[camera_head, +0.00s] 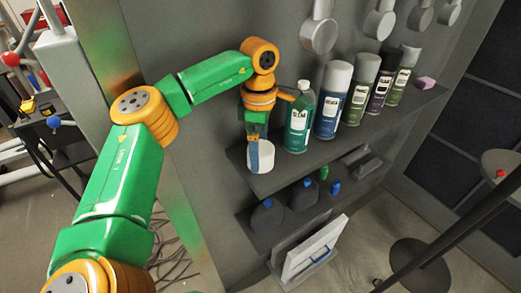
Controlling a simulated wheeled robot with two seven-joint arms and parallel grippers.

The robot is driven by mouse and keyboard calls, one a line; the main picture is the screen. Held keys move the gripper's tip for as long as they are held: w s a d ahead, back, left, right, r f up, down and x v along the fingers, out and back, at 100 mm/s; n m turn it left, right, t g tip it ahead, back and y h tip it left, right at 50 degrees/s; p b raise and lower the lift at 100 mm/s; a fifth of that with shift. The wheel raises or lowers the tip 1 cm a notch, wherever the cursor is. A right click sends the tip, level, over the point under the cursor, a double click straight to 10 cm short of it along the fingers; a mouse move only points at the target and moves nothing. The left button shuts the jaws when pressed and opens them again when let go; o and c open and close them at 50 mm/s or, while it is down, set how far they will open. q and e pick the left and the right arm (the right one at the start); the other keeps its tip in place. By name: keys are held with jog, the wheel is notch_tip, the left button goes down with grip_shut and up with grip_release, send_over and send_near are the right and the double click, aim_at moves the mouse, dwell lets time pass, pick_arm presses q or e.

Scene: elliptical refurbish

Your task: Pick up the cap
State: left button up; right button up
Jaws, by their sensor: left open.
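A white, cup-like round piece (266,158), which looks like the cap, stands at the left end of the upper shelf. My left arm reaches in from the left, and my left gripper (253,152) points down at this piece. The gripper is open, with a blue-grey finger overlapping the piece's left part. I cannot tell whether the fingers touch it, and the far finger is hidden. My right gripper is out of view.
A teal bottle (298,128) stands close to the right of my gripper, with several spray cans beyond it on the shelf (345,140). Grey pans (319,35) hang above.

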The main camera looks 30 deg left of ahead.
pick_arm(q)
jog(key=shift+w+f, duration=0.35)
jog(key=shift+w, duration=0.1)
jog(key=shift+s+d+r, duration=0.1)
jog(key=shift+s+r, duration=0.05)
jog(key=shift+s, duration=0.1)
jog(key=c, duration=0.9)
jog(key=shift+c, duration=0.8)
